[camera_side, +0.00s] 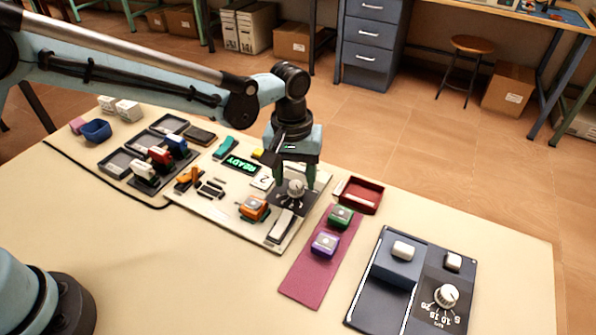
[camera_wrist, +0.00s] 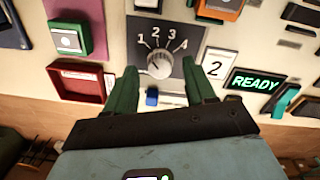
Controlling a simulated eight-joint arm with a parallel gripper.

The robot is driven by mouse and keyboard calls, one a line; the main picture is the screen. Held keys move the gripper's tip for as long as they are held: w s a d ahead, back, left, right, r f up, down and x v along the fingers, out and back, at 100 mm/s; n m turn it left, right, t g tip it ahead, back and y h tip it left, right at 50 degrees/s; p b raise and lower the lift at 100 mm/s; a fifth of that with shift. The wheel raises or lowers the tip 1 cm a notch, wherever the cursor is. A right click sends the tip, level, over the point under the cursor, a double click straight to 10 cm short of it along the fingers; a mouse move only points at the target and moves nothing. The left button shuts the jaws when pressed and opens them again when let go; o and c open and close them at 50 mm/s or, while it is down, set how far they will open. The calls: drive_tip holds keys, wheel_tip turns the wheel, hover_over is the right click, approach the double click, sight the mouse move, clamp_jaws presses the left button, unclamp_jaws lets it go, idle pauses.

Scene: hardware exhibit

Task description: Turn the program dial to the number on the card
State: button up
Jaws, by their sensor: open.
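The program dial (camera_wrist: 159,65) is a grey knob on a dark plate marked 1, 2, 3 and 4 across its upper side. It also shows in the side view (camera_side: 296,189). I cannot tell for sure which number its pointer faces. In the wrist view my gripper (camera_wrist: 160,72) shows a gap between each fingertip and the knob.
A green READY display (camera_side: 241,165) and an orange block (camera_side: 254,208) share the panel. A red tray (camera_side: 361,196) and a pink mat (camera_side: 306,276) with green and purple blocks lie to the right. A blue-grey unit (camera_side: 377,296) has another dial (camera_side: 446,296). The near table is clear.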

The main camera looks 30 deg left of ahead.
drive_tip(key=shift+f, duration=0.55)
clamp_jaws()
drive_tip(key=shift+m, duration=0.3)
drive_tip(key=shift+w+m, duration=0.1)
drive_tip(key=shift+m, duration=2.5)
unclamp_jaws()
